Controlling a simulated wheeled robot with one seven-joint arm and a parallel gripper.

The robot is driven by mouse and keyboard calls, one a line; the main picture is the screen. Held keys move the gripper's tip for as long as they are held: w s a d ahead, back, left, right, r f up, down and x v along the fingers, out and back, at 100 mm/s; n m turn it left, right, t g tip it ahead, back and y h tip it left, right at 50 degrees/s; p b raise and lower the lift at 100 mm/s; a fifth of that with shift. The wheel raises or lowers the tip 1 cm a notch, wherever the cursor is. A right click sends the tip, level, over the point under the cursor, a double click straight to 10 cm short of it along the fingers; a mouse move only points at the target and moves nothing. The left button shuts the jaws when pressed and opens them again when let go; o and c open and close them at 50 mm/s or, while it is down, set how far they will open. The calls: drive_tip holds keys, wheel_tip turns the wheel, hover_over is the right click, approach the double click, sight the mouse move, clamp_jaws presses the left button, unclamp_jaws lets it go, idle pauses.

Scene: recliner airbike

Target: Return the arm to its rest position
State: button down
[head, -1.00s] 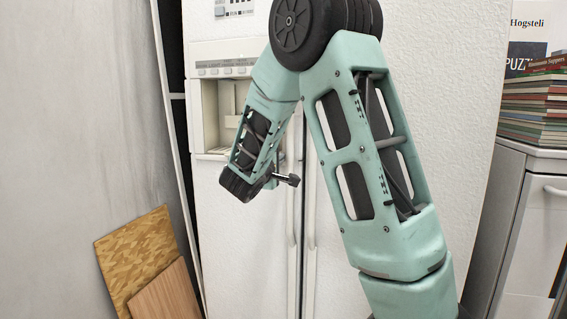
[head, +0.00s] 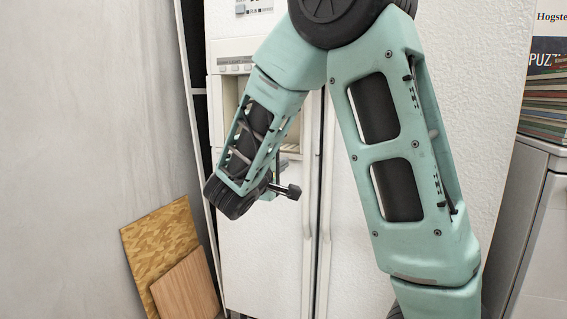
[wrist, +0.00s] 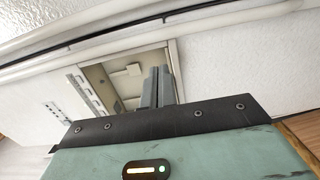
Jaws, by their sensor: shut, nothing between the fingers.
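My teal arm is bent in front of a white fridge (head: 262,270), with its dark elbow joint high in the head view and its forearm sloping down to the left. My gripper (head: 289,191) shows as a small dark tip beside the wrist, pointing right, in front of the fridge. In the wrist view my gripper (wrist: 158,86) has its two grey fingers together, with nothing between them. Beyond them is the open recess of the fridge's dispenser (wrist: 118,80). The arm hides much of the fridge front.
Two wooden boards (head: 160,240) lean at the lower left, by a pale wall (head: 90,120). A grey-white cabinet (head: 535,220) stands at the right, with a stack of books (head: 547,105) on it. The fridge stands close behind the arm.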

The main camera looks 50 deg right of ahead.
idle(0.4)
drive_tip(key=s+a+f+n+g+y, duration=0.1)
drive_tip(key=s+a+f+g+y, duration=0.1)
drive_tip(key=s+a+f+y, duration=0.75)
drive_tip(key=s+a+f+n+g+y, duration=0.15)
drive_tip(key=s+a, duration=0.45)
drive_tip(key=a, duration=0.9)
drive_tip(key=s+a+f+n+g+y, duration=0.2)
drive_tip(key=s+a+f+y, duration=0.45)
drive_tip(key=a, duration=0.55)
wheel_tip(320, 180, up, 34)
drive_tip(key=s+p, duration=0.1)
drive_tip(key=p, duration=3.1)
drive_tip(key=shift+s+a+f, duration=0.2)
drive_tip(key=shift+s, duration=0.1)
drive_tip(key=shift+m, duration=0.25)
